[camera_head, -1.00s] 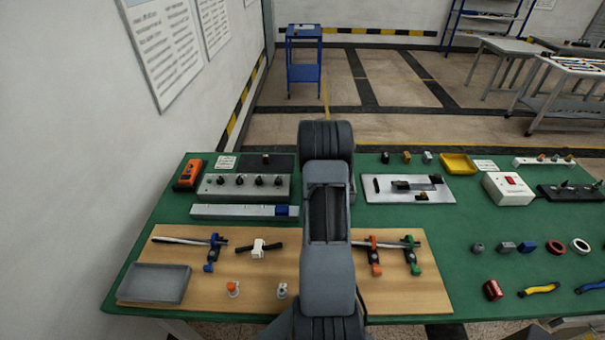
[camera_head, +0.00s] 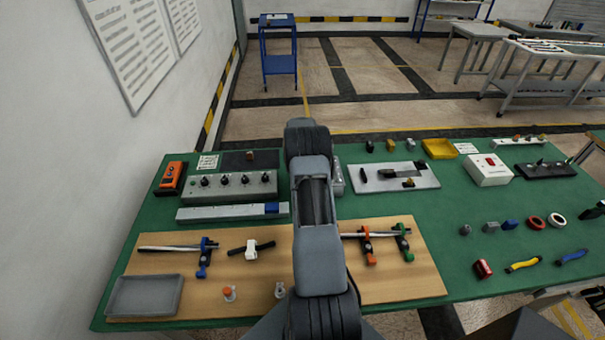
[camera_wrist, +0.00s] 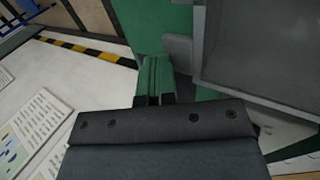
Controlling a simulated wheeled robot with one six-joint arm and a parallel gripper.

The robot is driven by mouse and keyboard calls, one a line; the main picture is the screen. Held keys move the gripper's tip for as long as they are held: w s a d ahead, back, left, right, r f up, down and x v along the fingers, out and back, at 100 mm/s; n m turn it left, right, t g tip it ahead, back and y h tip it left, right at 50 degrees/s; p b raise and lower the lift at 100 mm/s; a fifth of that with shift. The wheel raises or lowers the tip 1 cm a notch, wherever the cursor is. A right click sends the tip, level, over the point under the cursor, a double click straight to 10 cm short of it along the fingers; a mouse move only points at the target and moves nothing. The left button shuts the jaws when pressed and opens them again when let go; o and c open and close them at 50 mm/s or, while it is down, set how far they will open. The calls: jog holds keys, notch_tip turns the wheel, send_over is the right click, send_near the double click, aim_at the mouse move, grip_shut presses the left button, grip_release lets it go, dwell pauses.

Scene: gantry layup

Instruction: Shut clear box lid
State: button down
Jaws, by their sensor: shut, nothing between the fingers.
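I cannot make out a clear box or its lid for certain in either view. A small pale, partly see-through item (camera_head: 338,178) shows just right of my arm on the green bench, and my arm hides part of it; I cannot tell what it is. My gripper (camera_wrist: 153,68) shows in the wrist view with its green fingers together and nothing between them. In the head view my arm hides the gripper. A large grey flat surface (camera_wrist: 262,52) with a raised edge lies right of the fingers in the wrist view; I cannot tell what it belongs to.
The green bench (camera_head: 400,225) carries a wooden board (camera_head: 390,283) with clamps, a grey tray (camera_head: 145,297), a knobbed control box (camera_head: 230,186), a white switch box (camera_head: 487,170) and a yellow bin (camera_head: 439,148). A white wall (camera_head: 60,200) stands close on the left.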

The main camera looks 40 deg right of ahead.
jog(key=shift+s+f, duration=0.25)
jog(key=shift+f, duration=0.1)
jog(key=shift+r, duration=0.1)
notch_tip(320, 180, up, 14)
jog(key=p, duration=0.5)
jog(key=shift+w+r, duration=0.25)
